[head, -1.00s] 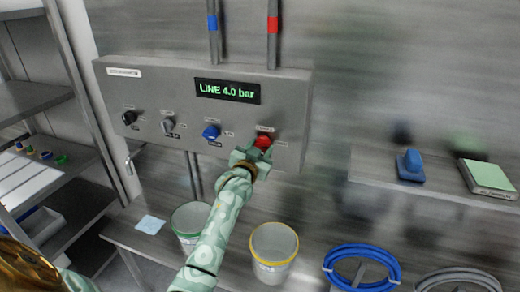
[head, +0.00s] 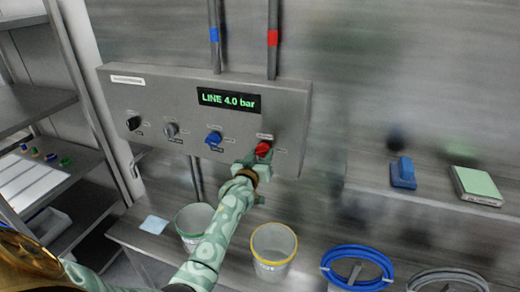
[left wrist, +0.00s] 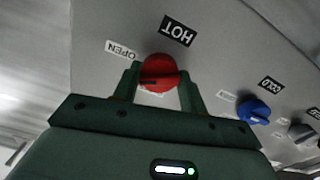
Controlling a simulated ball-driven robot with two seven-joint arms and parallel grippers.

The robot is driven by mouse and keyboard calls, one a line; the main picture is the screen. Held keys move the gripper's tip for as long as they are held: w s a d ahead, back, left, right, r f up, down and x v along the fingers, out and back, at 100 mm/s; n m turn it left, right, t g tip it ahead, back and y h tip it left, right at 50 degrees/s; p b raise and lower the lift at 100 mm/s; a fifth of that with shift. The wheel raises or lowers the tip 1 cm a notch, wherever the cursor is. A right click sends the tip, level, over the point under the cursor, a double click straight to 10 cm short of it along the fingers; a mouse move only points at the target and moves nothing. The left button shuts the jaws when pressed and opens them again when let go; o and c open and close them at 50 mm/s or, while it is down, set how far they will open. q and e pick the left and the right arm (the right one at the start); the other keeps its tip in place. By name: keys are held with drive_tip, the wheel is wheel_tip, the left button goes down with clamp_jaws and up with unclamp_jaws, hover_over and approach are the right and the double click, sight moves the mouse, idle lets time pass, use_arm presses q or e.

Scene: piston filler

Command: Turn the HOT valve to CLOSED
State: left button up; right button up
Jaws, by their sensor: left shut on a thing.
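The red HOT valve knob (head: 264,148) is at the right end of the grey panel's row of knobs. It also shows in the left wrist view (left wrist: 160,70), below the HOT label (left wrist: 178,30) and beside the OPEN label (left wrist: 122,50). My left gripper (head: 259,159) is at the knob. In the left wrist view its two fingers (left wrist: 160,84) stand on either side of the knob, shut on it. A dark mark crosses the knob near the fingers. The CLOSED label is not readable. My right gripper is not in view.
The blue COLD knob (head: 214,138) is left of the red one, with grey (head: 171,130) and black (head: 133,122) knobs farther left. The display (head: 229,100) reads LINE 4.0 bar. Below stand a green-rimmed bucket (head: 193,222) and a yellow-rimmed bucket (head: 273,252). A blue hose coil (head: 357,267) lies to the right.

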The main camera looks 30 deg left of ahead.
use_arm(q)
drive_tip(key=n+p, duration=0.1)
drive_tip(key=n, duration=0.1)
drive_tip(key=shift+r+n+p, duration=0.15)
drive_tip(key=shift+n+p, duration=0.25)
drive_tip(key=n+p, duration=0.1)
drive_tip(key=n, duration=0.2)
drive_tip(key=shift+n+p, duration=0.3)
drive_tip(key=shift+p, duration=0.05)
drive_tip(key=n, duration=0.2)
drive_tip(key=shift+n+p, duration=0.3)
drive_tip(key=shift+n, duration=1.7)
drive_tip(key=shift+d, duration=0.1)
drive_tip(key=o, duration=1)
drive_tip(key=shift+p, duration=0.3)
